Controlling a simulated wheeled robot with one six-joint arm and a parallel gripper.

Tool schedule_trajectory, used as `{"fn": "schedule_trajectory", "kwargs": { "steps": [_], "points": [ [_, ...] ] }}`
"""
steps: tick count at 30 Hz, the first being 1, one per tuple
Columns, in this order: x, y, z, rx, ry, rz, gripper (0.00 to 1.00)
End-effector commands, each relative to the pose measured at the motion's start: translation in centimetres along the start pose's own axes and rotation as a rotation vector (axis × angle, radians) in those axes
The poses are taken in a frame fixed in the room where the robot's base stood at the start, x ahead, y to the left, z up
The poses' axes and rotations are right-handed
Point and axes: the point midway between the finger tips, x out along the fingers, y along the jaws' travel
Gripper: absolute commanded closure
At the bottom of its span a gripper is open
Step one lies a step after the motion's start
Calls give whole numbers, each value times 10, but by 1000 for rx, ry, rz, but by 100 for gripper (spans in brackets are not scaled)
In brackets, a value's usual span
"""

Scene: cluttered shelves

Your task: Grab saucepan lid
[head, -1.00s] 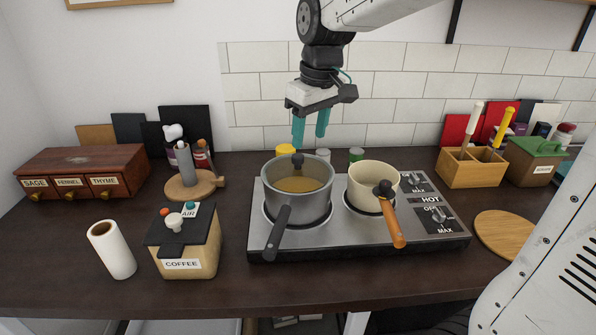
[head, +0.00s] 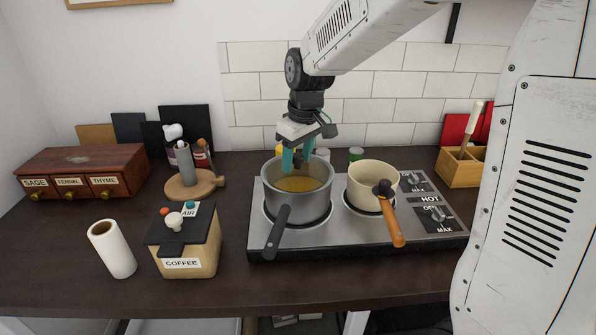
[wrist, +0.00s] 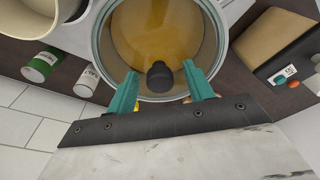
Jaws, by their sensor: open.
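The saucepan lid (wrist: 128,40) looks like clear glass with a thin rim and a black knob (wrist: 160,76). It lies on the grey saucepan (head: 298,206), and amber contents show through it. My gripper (head: 297,164) points down over the far side of the pot with its teal fingers apart. In the wrist view my gripper (wrist: 160,69) is open, with one finger on each side of the knob and a gap at both sides. I cannot tell how far the fingertips are above the glass. The fingers partly hide the knob in the head view.
A cream pot (head: 372,178) with a wooden handle stands right of the saucepan on the stove (head: 335,238). Small jars, one green (head: 356,155), stand behind, near the tiled wall. A coffee box (head: 186,245) and paper roll (head: 112,250) stand at the left.

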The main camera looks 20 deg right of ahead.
Motion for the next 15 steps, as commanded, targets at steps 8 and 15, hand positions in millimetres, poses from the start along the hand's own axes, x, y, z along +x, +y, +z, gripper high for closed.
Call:
{"fn": "schedule_trajectory", "kwargs": {
  "steps": [8, 15],
  "points": [
    [0, 0, 0, 0, 0, 0, 90],
    [-1, 0, 0, 0, 1, 0, 100]
  ]
}}
